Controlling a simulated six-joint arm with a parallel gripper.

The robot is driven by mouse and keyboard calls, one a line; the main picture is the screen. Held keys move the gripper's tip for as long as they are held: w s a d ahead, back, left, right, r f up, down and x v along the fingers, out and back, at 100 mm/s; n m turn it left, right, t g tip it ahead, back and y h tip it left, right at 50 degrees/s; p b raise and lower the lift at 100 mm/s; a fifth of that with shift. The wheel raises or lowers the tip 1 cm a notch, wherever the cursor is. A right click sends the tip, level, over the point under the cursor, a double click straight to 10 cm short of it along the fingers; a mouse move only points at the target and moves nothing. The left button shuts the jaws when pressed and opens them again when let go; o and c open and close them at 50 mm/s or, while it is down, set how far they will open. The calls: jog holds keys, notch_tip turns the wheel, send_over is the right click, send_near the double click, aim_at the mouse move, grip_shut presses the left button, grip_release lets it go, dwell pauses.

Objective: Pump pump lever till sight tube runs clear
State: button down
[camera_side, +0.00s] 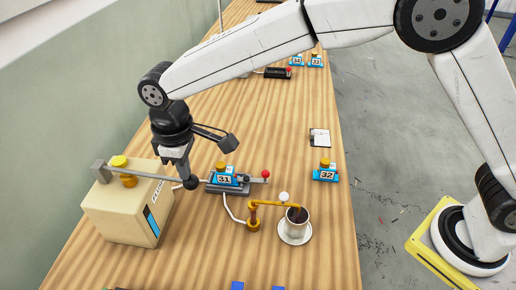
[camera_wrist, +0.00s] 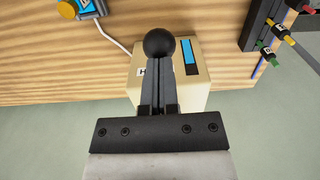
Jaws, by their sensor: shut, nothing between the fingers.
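The pump is a beige box (camera_side: 118,214) with a yellow cap (camera_side: 119,161) on top. Its grey pump lever (camera_side: 148,178) runs nearly level across the top to a black ball knob (camera_side: 191,183). A blue and dark strip (camera_side: 152,224), apparently the sight tube, is on the box's face; it also shows in the wrist view (camera_wrist: 189,55). My gripper (camera_side: 184,178) points down, shut and empty, its tips beside or against the knob. In the wrist view the knob (camera_wrist: 159,43) is at the fingertips; I cannot tell whether they touch.
A blue unit marked 31 (camera_side: 224,179) with a red-knobbed lever (camera_side: 265,174) stands right of the knob. An orange spout (camera_side: 274,203) reaches over a white cup (camera_side: 297,226) of dark liquid. Unit 32 (camera_side: 325,174) stands further right. The wall is close on the left.

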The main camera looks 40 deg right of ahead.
jog(key=shift+f, duration=1.5)
jog(key=shift+r, duration=0.15)
notch_tip(320, 180, up, 12)
dwell(0.7)
jog(key=shift+f, duration=0.3)
dwell(0.7)
jog(key=shift+f, duration=5.8)
notch_tip(320, 180, up, 12)
